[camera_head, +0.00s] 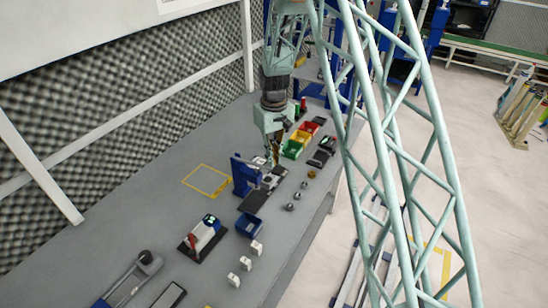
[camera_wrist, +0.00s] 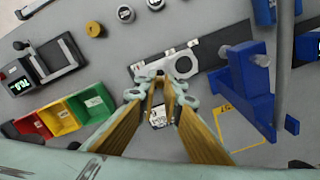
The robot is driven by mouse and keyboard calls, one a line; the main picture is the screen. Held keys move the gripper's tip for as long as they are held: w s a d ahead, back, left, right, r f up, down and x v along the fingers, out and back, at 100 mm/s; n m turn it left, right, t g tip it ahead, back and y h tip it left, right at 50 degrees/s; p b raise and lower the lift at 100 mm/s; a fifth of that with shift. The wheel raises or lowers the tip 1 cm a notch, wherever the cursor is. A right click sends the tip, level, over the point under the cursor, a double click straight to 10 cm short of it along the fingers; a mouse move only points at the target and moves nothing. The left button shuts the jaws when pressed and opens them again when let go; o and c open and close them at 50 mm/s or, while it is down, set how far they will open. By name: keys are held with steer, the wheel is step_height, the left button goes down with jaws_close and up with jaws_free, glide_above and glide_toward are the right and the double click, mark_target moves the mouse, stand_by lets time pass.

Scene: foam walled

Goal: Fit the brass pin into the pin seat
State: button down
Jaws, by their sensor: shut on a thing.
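My gripper (camera_wrist: 160,88) points down over the bench, its long brass-coloured fingers closing in at the tips. It is shut on what I take to be the brass pin, mostly hidden between the tips, so its tilt cannot be told. In the head view my gripper (camera_head: 274,158) hangs just above the dark strip beside the blue press. A grey plate with a round hole (camera_wrist: 182,64), apparently the pin seat, lies on that strip just beyond the fingertips in the wrist view. The gap between pin and seat cannot be judged.
A blue press (camera_head: 245,176) stands close beside my gripper. Green (camera_head: 292,149), yellow (camera_head: 300,136) and red bins stand behind. Small round parts, one brass-coloured (camera_wrist: 95,29), stand nearby. A blue tray (camera_head: 249,225) lies nearer. A yellow outline (camera_head: 207,179) marks clear bench.

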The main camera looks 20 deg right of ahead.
steer(key=shift+f+b, duration=0.65)
steer(key=shift+f, duration=0.7)
steer(key=shift+f+b, duration=0.8)
steer(key=shift+f, duration=0.3)
stand_by(2.2)
steer(key=c, duration=2.7)
jaws_free()
steer(key=shift+r, duration=0.15)
steer(key=shift+r, duration=5.85)
